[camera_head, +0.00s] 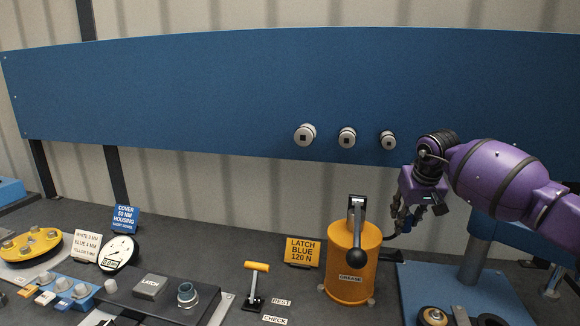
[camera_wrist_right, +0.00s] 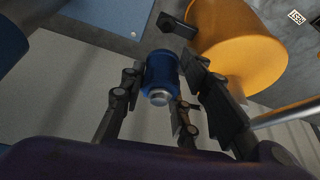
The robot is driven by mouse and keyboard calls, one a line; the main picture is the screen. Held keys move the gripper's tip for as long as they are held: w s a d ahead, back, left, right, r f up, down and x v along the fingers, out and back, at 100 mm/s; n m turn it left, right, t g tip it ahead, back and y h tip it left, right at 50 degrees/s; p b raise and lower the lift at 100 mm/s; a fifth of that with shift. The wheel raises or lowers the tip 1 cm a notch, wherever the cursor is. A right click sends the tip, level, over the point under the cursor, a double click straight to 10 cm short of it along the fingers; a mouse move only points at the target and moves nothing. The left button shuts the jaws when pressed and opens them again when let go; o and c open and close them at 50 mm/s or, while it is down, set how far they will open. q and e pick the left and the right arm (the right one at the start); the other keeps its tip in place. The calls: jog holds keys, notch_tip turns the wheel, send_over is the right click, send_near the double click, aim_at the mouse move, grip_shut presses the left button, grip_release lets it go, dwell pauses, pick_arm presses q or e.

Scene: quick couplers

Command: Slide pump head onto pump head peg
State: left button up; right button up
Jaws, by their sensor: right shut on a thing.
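My right gripper (camera_head: 403,222) is just right of the orange grease pump (camera_head: 352,268), at about the height of its top. In the right wrist view, its fingers (camera_wrist_right: 150,105) are shut on a blue cylindrical piece (camera_wrist_right: 161,72) with a silver round end. This may be the pump head; the frames do not label it. In the head view the piece is mostly hidden by the fingers. A dark curved hose or rod (camera_head: 392,237) runs between the pump and the gripper. I cannot identify the pump head peg for certain. My left gripper is not in view.
A blue panel (camera_head: 200,90) bears three round silver fittings (camera_head: 305,135). A blue stand (camera_head: 440,290) is at right.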

jog(key=b, duration=0.1)
send_over(400, 254)
jog(key=shift+f, duration=2.95)
jog(key=shift+f, duration=0.25)
jog(key=shift+f, duration=0.25)
jog(key=shift+f, duration=0.65)
jog(key=shift+f, duration=0.25)
jog(key=shift+f, duration=0.1)
jog(key=o, duration=1)
